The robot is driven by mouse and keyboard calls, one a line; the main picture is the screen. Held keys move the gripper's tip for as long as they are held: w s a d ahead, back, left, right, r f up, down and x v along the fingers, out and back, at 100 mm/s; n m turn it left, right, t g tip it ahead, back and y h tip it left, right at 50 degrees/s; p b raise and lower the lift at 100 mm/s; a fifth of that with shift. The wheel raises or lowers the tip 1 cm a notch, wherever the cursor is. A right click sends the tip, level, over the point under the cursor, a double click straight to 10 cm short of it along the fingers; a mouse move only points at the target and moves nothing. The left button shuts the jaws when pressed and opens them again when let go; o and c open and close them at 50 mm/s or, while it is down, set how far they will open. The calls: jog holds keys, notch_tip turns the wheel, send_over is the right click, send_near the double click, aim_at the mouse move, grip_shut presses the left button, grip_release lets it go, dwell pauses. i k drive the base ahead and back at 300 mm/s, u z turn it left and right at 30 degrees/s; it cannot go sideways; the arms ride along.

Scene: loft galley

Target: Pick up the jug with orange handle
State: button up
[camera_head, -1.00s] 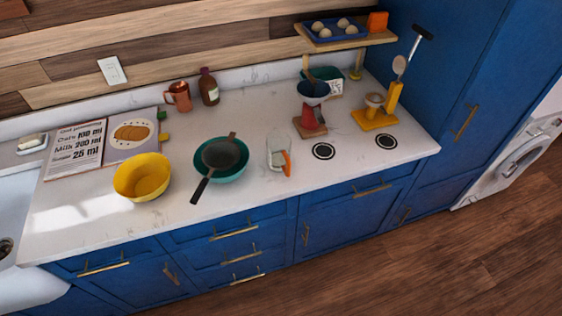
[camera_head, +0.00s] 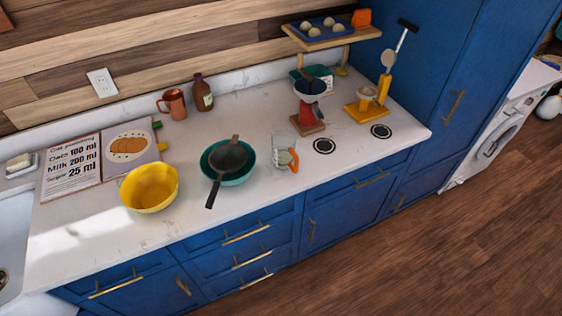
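A clear glass jug (camera_head: 281,149) with an orange handle stands on the white countertop, near its front edge. Its orange handle (camera_head: 293,160) faces right and toward the front. The jug is just right of a teal bowl and apart from it. My gripper is not in view.
A dark strainer (camera_head: 228,157) lies over the teal bowl (camera_head: 245,176), its handle toward the front edge. A yellow bowl (camera_head: 149,188) sits further left. A red scale (camera_head: 307,115) and a yellow stand (camera_head: 365,108) are behind and to the right. Counter (camera_head: 240,112) behind the jug is clear.

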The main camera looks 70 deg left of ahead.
aim_at(283, 142)
jog(key=k, duration=2)
jog(key=u, duration=1.55)
jog(key=i, duration=1)
jog(key=z, duration=0.15)
